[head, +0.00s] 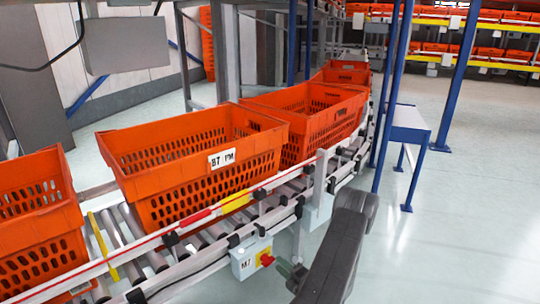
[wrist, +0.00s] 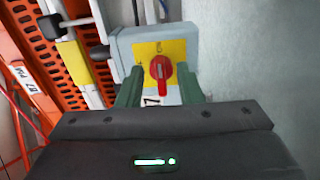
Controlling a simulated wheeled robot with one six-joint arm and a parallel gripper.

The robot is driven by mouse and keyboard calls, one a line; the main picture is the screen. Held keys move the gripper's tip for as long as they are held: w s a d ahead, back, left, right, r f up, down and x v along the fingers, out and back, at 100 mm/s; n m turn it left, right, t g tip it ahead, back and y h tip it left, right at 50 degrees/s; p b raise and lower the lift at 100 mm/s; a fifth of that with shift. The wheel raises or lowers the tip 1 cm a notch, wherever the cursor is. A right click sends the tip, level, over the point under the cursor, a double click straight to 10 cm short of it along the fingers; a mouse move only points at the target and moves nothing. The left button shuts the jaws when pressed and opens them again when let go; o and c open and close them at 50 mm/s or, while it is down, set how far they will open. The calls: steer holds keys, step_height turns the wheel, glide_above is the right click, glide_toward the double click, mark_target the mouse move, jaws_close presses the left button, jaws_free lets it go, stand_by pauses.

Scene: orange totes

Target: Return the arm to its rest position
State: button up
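My gripper (wrist: 159,70) shows in the wrist view with its two green fingers apart and nothing held between them. Beyond the fingers is a grey control box with a yellow plate (wrist: 175,48) and a red rotary knob (wrist: 161,76). The knob appears in the gap between the fingers, and I cannot tell whether they touch the box. In the head view my dark arm reaches in from the bottom, and my gripper (head: 286,268) is just right of the control box (head: 244,264). The fingertips are small and partly hidden there.
Orange totes (head: 200,190) stand in a row on a roller conveyor (head: 215,235) along the left. Blue posts (head: 391,100) and a small blue-legged table (head: 408,125) stand behind my arm. The floor at right (head: 470,220) is clear.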

mark_target(267, 252)
steer(key=shift+w+a+r+n+b, duration=0.2)
steer(key=shift+w+a+n, duration=0.15)
steer(key=shift+n, duration=0.9)
steer(key=shift+w+a+r+n+b, duration=0.15)
steer(key=shift+w+a+r+n, duration=0.2)
steer(key=shift+n, duration=0.85)
steer(key=shift+w+a+r+n+b, duration=0.2)
steer(key=shift+a+n, duration=0.25)
steer(key=shift+n, duration=0.8)
